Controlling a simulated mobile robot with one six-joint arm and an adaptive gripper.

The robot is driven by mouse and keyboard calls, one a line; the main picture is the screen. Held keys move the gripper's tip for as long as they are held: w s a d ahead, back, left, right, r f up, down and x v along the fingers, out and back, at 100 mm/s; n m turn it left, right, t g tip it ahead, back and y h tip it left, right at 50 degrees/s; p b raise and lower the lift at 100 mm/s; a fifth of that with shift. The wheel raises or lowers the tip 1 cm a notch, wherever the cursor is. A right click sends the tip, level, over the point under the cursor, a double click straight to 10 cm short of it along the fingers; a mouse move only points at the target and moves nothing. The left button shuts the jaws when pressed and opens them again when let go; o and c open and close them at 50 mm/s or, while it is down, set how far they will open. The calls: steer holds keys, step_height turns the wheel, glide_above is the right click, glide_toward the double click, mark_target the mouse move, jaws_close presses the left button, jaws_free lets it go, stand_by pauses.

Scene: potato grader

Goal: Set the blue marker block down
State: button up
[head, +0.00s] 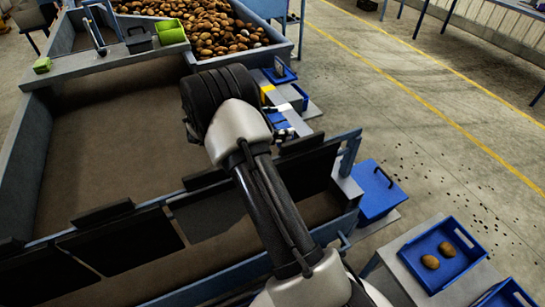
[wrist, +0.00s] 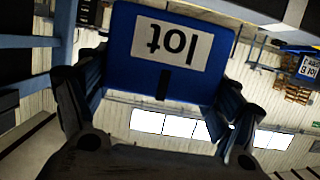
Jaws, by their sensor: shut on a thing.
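The blue marker block (wrist: 222,32) fills the upper middle of the wrist view. It has a white label that reads "lot" upside down, with a dark mark beside the lettering. My gripper (wrist: 157,95) has a finger on each side of the block and is shut on it. In the head view my arm hides most of the gripper. Blue parts show just right of the wrist, by the grey ledge (head: 288,93), but I cannot tell which is the block. Whether the block touches any surface cannot be seen.
The ledge carries small yellow and blue pieces and an upright blue sign (head: 280,71). A potato bin (head: 291,44) stands behind it. A blue lidded box (head: 376,190) is at right, near a blue tray (head: 416,267) with two potatoes. Dark flaps (head: 120,241) line the near conveyor edge.

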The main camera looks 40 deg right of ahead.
step_height(320, 180, down, 14)
steer(key=b, duration=0.3)
steer(key=shift+r, duration=0.25)
steer(key=shift+f, duration=0.1)
steer(key=o, duration=0.9)
steer(key=shift+f, duration=0.15)
steer(key=o, duration=0.4)
